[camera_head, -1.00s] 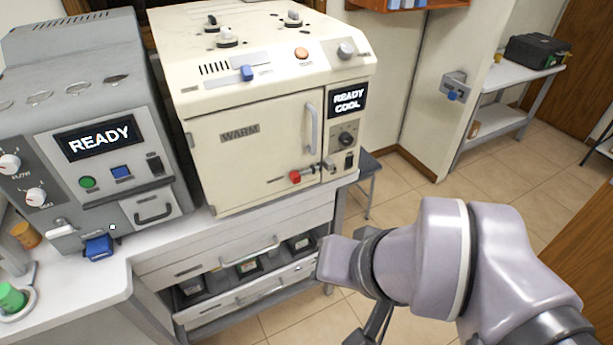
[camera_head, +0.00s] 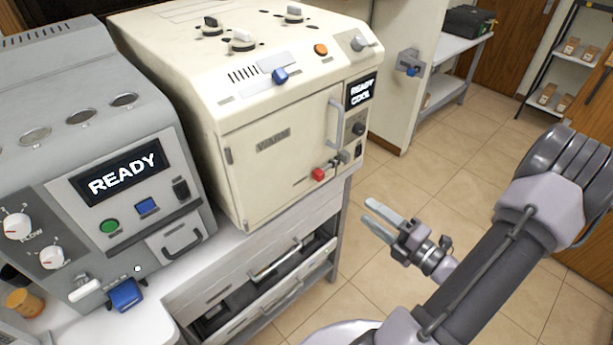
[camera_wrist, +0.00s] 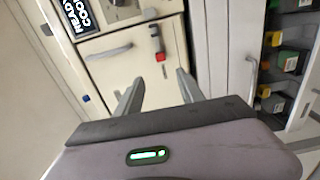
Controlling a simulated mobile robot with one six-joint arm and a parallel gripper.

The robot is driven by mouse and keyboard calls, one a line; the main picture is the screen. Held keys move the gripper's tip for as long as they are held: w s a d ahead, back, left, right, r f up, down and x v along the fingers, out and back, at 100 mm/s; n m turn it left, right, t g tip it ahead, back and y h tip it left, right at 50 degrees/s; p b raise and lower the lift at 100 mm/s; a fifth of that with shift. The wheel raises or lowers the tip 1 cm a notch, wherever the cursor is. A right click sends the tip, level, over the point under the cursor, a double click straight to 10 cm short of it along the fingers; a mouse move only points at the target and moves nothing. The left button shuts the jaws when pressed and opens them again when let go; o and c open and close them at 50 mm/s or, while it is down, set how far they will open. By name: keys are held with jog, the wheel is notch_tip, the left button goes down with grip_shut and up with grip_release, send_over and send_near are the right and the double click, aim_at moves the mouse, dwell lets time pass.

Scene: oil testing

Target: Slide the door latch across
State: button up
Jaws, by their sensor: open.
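The door latch is a small metal bolt with a red knob (camera_head: 318,174), low on the right edge of the cream oven door (camera_head: 285,150). In the wrist view the red knob (camera_wrist: 160,57) shows ahead, a little above and between my fingertips. The door looks shut, and its curved handle (camera_head: 336,122) is above the latch. My gripper (camera_head: 375,219) is open and empty, to the right of the oven and apart from the latch. Its two fingers (camera_wrist: 158,85) also show in the wrist view. Whether the bolt is engaged is too small to tell.
A grey machine (camera_head: 110,165) reading READY stands left of the oven. Below the oven, a drawer (camera_head: 275,262) is partly open, with boxes inside that show in the wrist view (camera_wrist: 271,92). Floor is free right of the bench.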

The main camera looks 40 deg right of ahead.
aim_at(323, 178)
jog(key=w+b, duration=0.1)
jog(key=w, duration=0.4)
jog(key=w+b, duration=0.1)
jog(key=w, duration=0.4)
jog(key=w+a+b, duration=0.1)
jog(key=w, duration=0.4)
jog(key=shift+w+a, duration=0.1)
jog(key=shift+w, duration=0.2)
grip_shut()
dwell(0.4)
